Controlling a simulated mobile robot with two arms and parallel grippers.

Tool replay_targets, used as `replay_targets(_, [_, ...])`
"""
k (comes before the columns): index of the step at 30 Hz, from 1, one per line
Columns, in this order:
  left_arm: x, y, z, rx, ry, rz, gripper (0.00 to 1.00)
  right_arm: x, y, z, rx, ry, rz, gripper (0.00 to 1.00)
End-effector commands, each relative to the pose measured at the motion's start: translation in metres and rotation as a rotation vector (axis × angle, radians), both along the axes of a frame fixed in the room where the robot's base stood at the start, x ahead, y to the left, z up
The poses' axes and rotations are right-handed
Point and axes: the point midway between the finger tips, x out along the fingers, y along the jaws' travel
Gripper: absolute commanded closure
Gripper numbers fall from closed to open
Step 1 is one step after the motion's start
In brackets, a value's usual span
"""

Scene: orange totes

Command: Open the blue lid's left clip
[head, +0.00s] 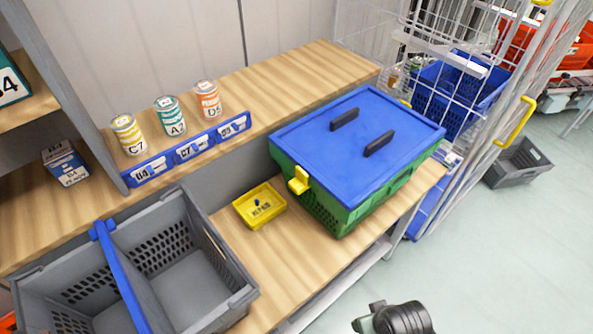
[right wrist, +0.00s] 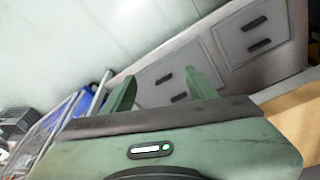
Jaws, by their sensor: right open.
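The blue lid (head: 355,140) lies on a green crate (head: 385,195) on the wooden bench in the head view. It has two dark handles on top. Its yellow left clip (head: 299,180) sits at the lid's left edge against the crate wall; I cannot tell whether it is latched. The right-side clip is hidden. In the right wrist view my right gripper (right wrist: 160,82) is open and empty, pointing at grey drawer fronts, with neither lid nor clip in sight there. My left gripper is out of view.
A small yellow tray (head: 278,205) sits left of the crate. A grey divided tote (head: 222,250) with a blue bar stands at the front left. Several cans stand behind a blue label rail (head: 193,150). A wire cage (head: 365,30) is close to the right.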

Motion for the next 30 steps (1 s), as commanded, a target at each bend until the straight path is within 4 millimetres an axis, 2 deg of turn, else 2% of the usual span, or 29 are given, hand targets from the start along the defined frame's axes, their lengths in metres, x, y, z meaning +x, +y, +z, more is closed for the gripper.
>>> replay_targets(1, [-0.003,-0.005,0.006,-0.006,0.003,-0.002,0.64,0.002,0.001,0.021,0.002,-0.010,0.003,0.42])
replay_targets(7, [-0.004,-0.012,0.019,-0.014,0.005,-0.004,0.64,0.012,0.015,0.091,0.027,-0.041,0.054,0.42])
replay_targets(10, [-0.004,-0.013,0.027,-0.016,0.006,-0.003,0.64,0.025,0.038,0.129,0.063,-0.067,0.148,0.42])
replay_targets(15, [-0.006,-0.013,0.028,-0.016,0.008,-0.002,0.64,0.047,0.080,0.150,0.114,-0.087,0.339,0.42])
replay_targets(23, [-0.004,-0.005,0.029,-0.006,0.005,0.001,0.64,0.082,0.143,0.166,0.158,-0.119,0.665,0.42])
replay_targets(26, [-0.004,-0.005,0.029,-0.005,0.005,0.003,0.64,0.099,0.170,0.172,0.159,-0.132,0.829,0.42])
replay_targets(30, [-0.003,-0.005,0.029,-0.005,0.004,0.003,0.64,0.126,0.208,0.184,0.125,-0.138,1.135,0.42])
